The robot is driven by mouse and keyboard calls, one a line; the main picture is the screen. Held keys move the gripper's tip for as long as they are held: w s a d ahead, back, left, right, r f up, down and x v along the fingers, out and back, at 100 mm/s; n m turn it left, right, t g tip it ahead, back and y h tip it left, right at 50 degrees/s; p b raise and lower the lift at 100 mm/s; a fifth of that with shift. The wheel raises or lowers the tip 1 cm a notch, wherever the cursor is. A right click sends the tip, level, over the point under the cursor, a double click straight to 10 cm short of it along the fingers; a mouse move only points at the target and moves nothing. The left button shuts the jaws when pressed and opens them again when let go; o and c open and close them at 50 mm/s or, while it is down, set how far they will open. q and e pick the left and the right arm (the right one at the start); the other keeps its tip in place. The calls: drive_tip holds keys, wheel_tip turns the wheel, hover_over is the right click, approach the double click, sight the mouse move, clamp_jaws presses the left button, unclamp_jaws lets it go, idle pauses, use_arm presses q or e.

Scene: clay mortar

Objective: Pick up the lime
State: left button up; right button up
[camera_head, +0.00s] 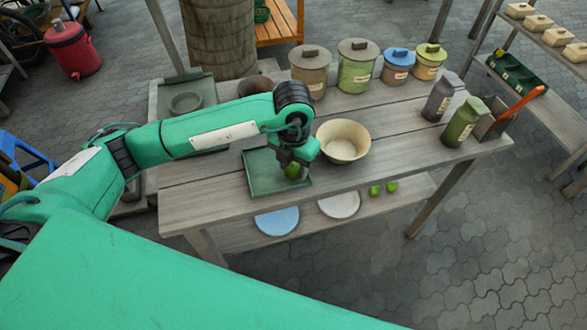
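A green lime (292,171) is at the right part of the dark green tray (263,184) on the wooden table. My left gripper (294,164) comes down over it from above, with its dark fingers at the lime. The fingers partly hide the lime, and I cannot tell whether they are closed on it or whether it is lifted off the tray. My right gripper is not in view.
A cream bowl (343,143) stands just right of my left gripper. Lidded jars (357,68) line the table's back edge. Two small green things (375,190) and plates (277,222) are on the lower shelf.

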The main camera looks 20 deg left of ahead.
sight(293, 164)
use_arm(q)
drive_tip(key=c, duration=0.5)
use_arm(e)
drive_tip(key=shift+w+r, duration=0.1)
use_arm(q)
drive_tip(key=shift+o, duration=0.2)
drive_tip(key=shift+r, duration=0.1)
